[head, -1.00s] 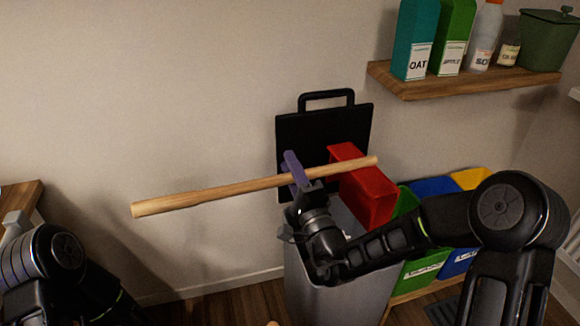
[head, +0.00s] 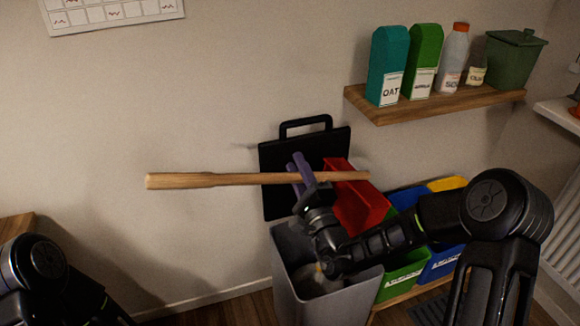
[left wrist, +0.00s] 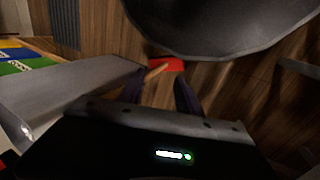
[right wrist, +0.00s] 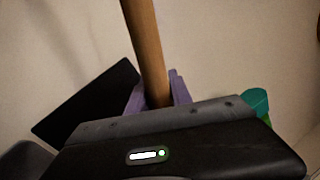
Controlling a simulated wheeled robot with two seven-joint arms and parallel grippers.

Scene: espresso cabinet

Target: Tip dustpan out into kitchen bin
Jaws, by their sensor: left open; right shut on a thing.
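My right gripper (head: 302,180) is shut on a pale wooden handle (head: 215,181), which lies nearly level across the head view and also shows in the right wrist view (right wrist: 147,50). The red dustpan (head: 360,208) is at the handle's right end, tilted with its lower part near the bin's back right. The join is not clear. The grey kitchen bin (head: 340,303) stands open below my right wrist, its black lid (head: 277,190) upright behind. Some small indistinct bits lie inside the bin. My left gripper (left wrist: 160,95) is open and empty, low on the left.
Green (head: 402,275) and blue (head: 440,262) crates stand right of the bin, with a yellow one behind. A wall shelf (head: 440,102) with cartons is above. A small red thing with a wooden part (left wrist: 168,65) lies beyond my left fingers.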

